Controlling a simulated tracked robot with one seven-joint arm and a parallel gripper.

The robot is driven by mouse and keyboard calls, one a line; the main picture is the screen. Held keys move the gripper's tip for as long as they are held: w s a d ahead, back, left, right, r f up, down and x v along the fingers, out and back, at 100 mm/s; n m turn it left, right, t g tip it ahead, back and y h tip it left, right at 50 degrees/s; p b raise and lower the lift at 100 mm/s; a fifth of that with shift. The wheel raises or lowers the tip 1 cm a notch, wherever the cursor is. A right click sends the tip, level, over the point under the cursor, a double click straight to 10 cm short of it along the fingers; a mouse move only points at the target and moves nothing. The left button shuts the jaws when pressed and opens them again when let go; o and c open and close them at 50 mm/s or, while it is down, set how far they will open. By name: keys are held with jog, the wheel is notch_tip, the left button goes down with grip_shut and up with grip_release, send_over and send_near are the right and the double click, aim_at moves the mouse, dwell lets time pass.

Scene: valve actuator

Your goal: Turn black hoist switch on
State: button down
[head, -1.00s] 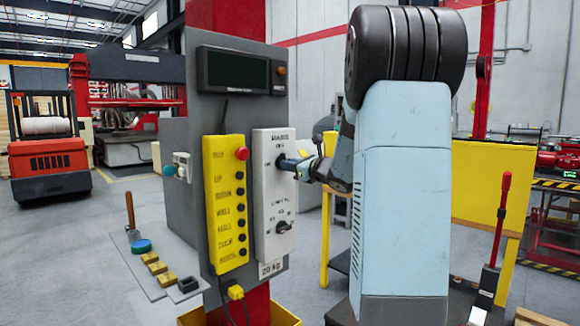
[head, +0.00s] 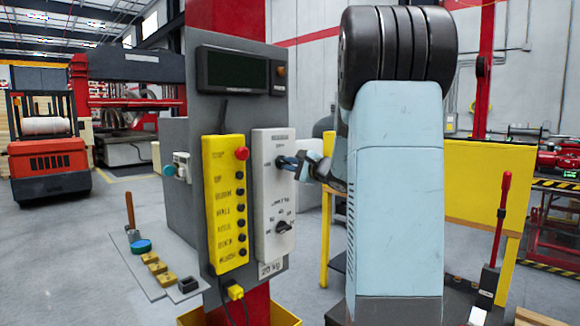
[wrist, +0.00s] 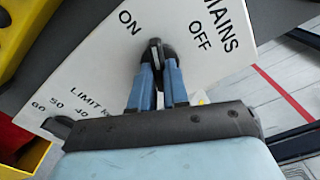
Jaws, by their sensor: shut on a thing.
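The black hoist switch (wrist: 155,50) is a small knob with a pale mark on the white control box (wrist: 85,75). In the wrist view it points up, between the ON and OFF labels under the word MAINS. My gripper (wrist: 157,68) has its blue fingers closed around the knob. In the head view my gripper (head: 296,163) is at the upper knob of the white box (head: 265,205), and its fingers hide much of that knob.
A second black knob (head: 284,228) with a LIMIT scale sits lower on the white box. A yellow button box (head: 225,205) stands close on the left, and a dark display (head: 235,70) is above. A yellow-framed bench (head: 490,185) is behind my arm.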

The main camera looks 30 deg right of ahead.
jog(key=shift+a+f+n, duration=0.1)
jog(key=shift+f+n, duration=0.05)
jog(key=shift+n, duration=0.8)
jog(key=shift+f+n, duration=0.1)
jog(key=shift+n, duration=0.85)
jog(key=c, duration=1.1)
grip_release()
jog(key=shift+r, duration=0.1)
jog(key=v, duration=1.4)
jog(key=shift+a, duration=0.1)
